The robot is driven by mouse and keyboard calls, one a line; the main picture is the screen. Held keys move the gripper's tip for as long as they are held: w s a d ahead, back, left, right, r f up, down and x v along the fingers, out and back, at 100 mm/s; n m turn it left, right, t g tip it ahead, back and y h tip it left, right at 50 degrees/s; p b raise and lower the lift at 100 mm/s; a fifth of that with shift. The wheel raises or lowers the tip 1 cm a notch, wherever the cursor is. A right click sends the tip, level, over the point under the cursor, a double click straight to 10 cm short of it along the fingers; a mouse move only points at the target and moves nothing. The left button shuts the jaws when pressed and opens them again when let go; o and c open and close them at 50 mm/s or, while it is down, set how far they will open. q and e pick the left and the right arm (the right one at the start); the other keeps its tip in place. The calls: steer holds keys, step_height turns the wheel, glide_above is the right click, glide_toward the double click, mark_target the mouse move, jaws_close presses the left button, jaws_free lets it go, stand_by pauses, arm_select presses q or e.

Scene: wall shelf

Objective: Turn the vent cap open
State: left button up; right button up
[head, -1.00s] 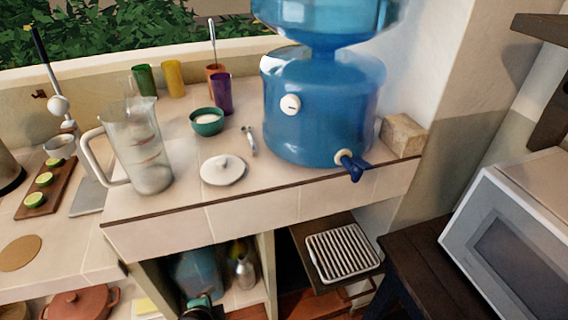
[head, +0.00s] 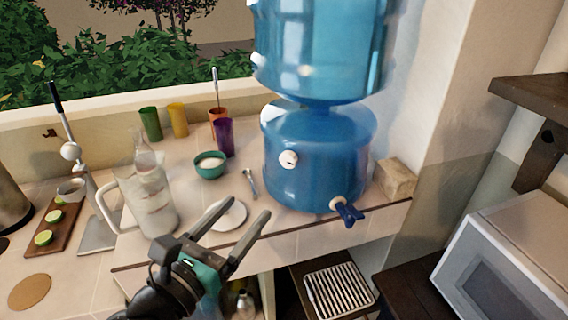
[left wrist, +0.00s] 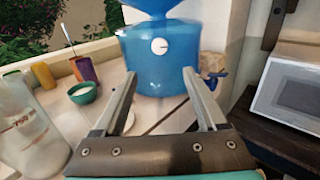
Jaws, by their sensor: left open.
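The vent cap (head: 288,158) is a small round white knob with a dark mark, on the front left of the blue water dispenser's lower tank (head: 318,165). It also shows in the left wrist view (left wrist: 159,46), facing the camera between and beyond the fingers. My left gripper (head: 246,212) is open and empty, in front of and below the cap, over the counter's front edge near the white lid. In the left wrist view its two fingers (left wrist: 158,84) point toward the tank and stand clear of it. My right gripper is not in view.
A blue tap (head: 347,211) sticks out low on the tank. A white lid (head: 230,216), a clear pitcher (head: 150,200), a green bowl (head: 210,166) and cups are on the counter. A stone block (head: 394,179) stands right of the tank.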

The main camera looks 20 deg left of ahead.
mark_target(286, 162)
arm_select(q)
steer(key=w+d, duration=0.1)
steer(key=w, duration=0.4)
steer(key=w+d+p, duration=0.1)
steer(key=w, duration=0.4)
steer(key=w+d+p, duration=0.1)
steer(key=w, duration=0.3)
steer(key=shift+w, duration=0.4)
steer(key=shift+a, duration=0.1)
jaws_close()
